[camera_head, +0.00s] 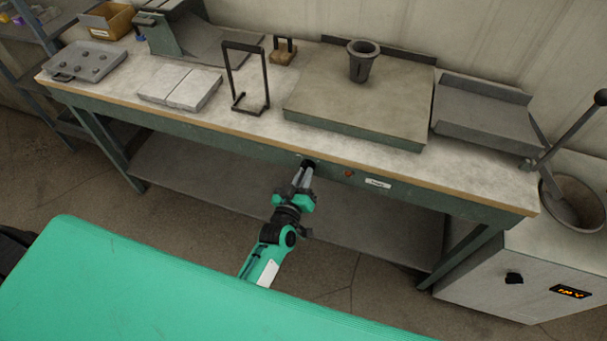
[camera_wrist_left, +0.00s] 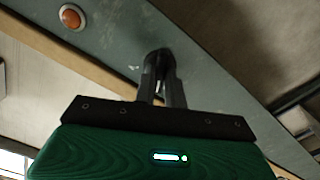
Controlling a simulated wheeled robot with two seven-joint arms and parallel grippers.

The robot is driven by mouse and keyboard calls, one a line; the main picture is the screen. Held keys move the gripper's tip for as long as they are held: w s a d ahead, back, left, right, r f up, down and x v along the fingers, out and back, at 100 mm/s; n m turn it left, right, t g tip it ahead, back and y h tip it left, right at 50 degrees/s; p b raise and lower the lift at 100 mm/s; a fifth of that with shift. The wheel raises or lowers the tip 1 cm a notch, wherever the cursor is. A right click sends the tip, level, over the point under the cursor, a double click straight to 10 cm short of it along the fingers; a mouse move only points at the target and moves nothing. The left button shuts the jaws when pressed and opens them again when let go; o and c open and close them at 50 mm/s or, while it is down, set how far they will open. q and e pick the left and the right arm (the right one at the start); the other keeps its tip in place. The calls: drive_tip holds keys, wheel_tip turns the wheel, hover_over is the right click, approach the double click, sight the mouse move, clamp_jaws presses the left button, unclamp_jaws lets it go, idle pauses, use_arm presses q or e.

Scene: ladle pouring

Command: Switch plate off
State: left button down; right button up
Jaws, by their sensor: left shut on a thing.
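My left gripper (camera_head: 303,175) reaches up to the green front edge of the workbench. It is shut on a small black knob (camera_head: 308,163) on that edge. The knob also shows in the left wrist view (camera_wrist_left: 158,58), partly hidden between the fingers of my left gripper (camera_wrist_left: 162,75). The square plate (camera_head: 350,95) lies on the bench above the knob, with a dark cup-shaped vessel (camera_head: 361,62) on it. An orange-red indicator (camera_head: 349,174) sits right of the knob and also shows in the left wrist view (camera_wrist_left: 72,17). My right gripper is not in view.
A white label (camera_head: 377,183) is right of the indicator. A black frame stand (camera_head: 247,80), pale slabs (camera_head: 180,87) and a grey tray (camera_head: 88,62) stand on the bench. A furnace box (camera_head: 530,270) with an orange display stands at the right.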

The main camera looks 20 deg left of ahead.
use_arm(q)
drive_tip(key=n, duration=0.3)
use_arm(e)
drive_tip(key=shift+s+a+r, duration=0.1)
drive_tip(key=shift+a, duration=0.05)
use_arm(q)
drive_tip(key=shift+n, duration=0.4)
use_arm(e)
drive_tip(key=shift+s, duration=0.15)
use_arm(q)
drive_tip(key=c, duration=1.5)
unclamp_jaws()
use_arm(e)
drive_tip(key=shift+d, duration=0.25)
use_arm(q)
drive_tip(key=shift+o, duration=0.2)
